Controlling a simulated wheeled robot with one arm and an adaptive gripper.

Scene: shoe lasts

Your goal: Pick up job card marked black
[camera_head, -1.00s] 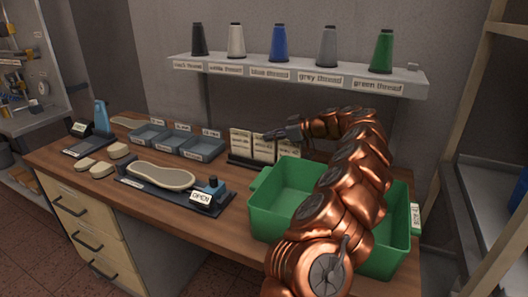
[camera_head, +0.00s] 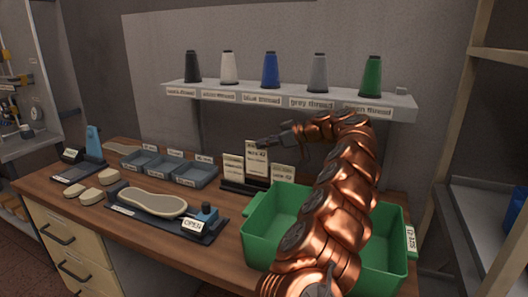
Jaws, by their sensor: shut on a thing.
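Three pale job cards show at a dark card rack (camera_head: 232,186) at the back of the bench. The left card (camera_head: 233,167) and the right card (camera_head: 284,171) sit low in the rack. The middle card (camera_head: 257,164) stands higher than both. My gripper (camera_head: 264,143) is at the top of this middle card and is shut on it. The card is upright. Its print is too small to read surely, so I cannot tell whether it is marked black. I cannot tell whether its lower edge is clear of the rack.
A green crate (camera_head: 262,236) stands right of the rack, under my arm. Blue-grey trays (camera_head: 196,176) and a shoe last on a dark fixture (camera_head: 150,204) lie to the left. Above, a shelf (camera_head: 290,96) holds several thread cones. Little bare bench shows between them.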

